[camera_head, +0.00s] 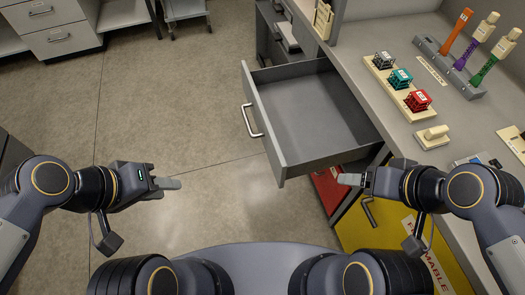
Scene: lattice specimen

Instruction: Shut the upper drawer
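The upper drawer (304,110) is a grey, empty box pulled far out of the grey counter cabinet, at the middle of the head view. Its front panel (262,122) faces left and carries a pale bar handle (250,121). My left gripper (178,184) is left of and nearer than the drawer front, apart from it, over open floor. Its fingers look shut together with nothing between them. My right gripper (342,179) is close to the drawer's near side, by the cabinet; whether it touches is unclear. Its fingers also look together and empty.
Below the drawer are a red front (328,190) and a yellow cabinet (365,226) with a handle. The counter (372,42) on the right bears a rack of small lattice blocks (400,82) and a tool holder (450,68). The floor (205,110) left of the drawer is clear.

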